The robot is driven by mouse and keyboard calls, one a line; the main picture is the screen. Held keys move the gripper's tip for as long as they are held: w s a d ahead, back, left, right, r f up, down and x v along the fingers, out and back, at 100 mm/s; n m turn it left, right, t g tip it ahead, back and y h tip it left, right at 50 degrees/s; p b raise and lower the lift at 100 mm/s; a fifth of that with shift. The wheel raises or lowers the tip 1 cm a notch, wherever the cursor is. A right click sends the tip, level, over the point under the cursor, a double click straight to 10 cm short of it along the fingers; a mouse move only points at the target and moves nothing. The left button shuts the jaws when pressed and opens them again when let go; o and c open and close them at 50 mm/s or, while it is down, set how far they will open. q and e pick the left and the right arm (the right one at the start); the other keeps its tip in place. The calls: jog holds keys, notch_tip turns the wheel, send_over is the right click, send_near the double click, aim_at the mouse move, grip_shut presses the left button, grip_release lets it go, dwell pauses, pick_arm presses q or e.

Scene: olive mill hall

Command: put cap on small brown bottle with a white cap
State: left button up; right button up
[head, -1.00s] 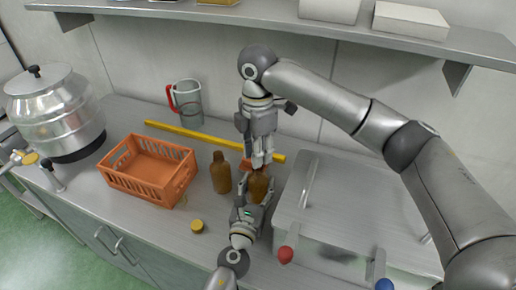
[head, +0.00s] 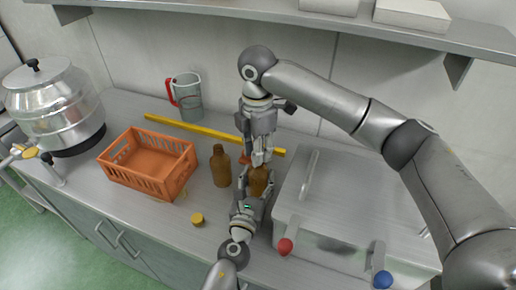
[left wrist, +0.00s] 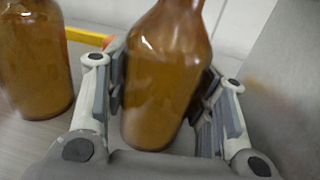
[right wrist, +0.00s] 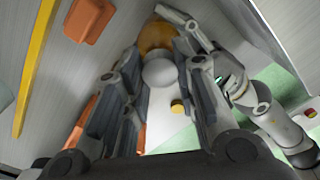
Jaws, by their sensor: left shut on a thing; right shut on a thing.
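A small brown bottle (head: 258,181) stands on the steel counter, held between the fingers of my left gripper (head: 253,191). It fills the middle of the left wrist view (left wrist: 160,85), its top cut off there. My right gripper (head: 262,156) points down directly above this bottle, shut on a white cap. The white cap (right wrist: 160,70) shows between its fingers in the right wrist view, in front of the bottle (right wrist: 157,38). The fingers hide the cap and bottle mouth in the head view. I cannot tell whether cap and mouth touch.
A second brown bottle (head: 220,167) stands just left of the held one. A yellow cap (head: 197,219) lies in front, and an orange crate (head: 150,180) stands left. A yellow bar (head: 190,127) and a jug (head: 188,97) are behind; a steel lidded box (head: 345,195) is right.

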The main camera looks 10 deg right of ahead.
jog(key=shift+f, duration=0.5)
